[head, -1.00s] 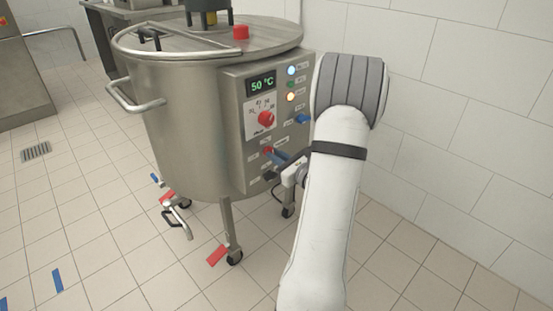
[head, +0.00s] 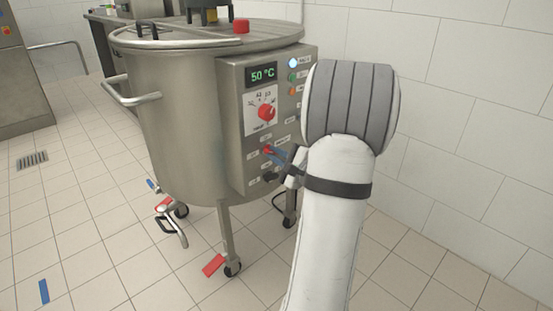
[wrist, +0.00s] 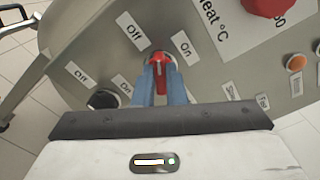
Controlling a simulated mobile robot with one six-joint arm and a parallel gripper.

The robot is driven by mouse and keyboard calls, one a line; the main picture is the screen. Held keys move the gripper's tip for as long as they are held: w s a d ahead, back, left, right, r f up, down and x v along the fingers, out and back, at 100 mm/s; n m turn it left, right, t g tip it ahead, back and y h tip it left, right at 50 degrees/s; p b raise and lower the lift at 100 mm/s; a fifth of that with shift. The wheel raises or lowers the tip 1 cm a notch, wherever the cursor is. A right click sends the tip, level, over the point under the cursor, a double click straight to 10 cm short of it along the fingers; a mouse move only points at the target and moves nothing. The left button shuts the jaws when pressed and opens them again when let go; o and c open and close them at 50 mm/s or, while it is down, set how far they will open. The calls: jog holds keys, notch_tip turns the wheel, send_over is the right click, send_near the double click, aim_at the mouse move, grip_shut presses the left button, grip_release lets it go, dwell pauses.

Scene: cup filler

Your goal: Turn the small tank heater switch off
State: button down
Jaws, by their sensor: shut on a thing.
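The steel tank (head: 185,120) stands on casters with a control box on its side. On that box a red switch (wrist: 161,60) sits between an "Off" label (wrist: 132,31) on its left and an "On" label (wrist: 186,47) on its right in the wrist view. My gripper (wrist: 163,74) has its blue fingers shut on this red switch. Which label the switch points to is not clear. In the head view the red switch (head: 267,150) shows left of my blue fingertips, and my arm hides part of the box.
A black knob (wrist: 103,98) with its own labels sits left of the switch. A red heat dial (head: 266,112) and a 50 °C display (head: 262,75) are above. The top lamp (head: 293,63) is lit; the orange lamp (head: 292,90) looks dim. A wall (head: 450,130) stands right.

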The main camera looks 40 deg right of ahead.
jog(key=n, duration=0.5)
jog(key=shift+a+f+n, duration=0.1)
jog(key=shift+f+n, duration=0.05)
jog(key=shift+n, duration=0.25)
dwell(0.4)
jog(key=c, duration=1.5)
grip_release()
jog(key=s, duration=0.2)
jog(key=s+p, duration=0.1)
jog(key=s, duration=0.2)
jog(key=s+p, duration=0.1)
jog(key=s, duration=0.2)
jog(key=shift+d, duration=0.35)
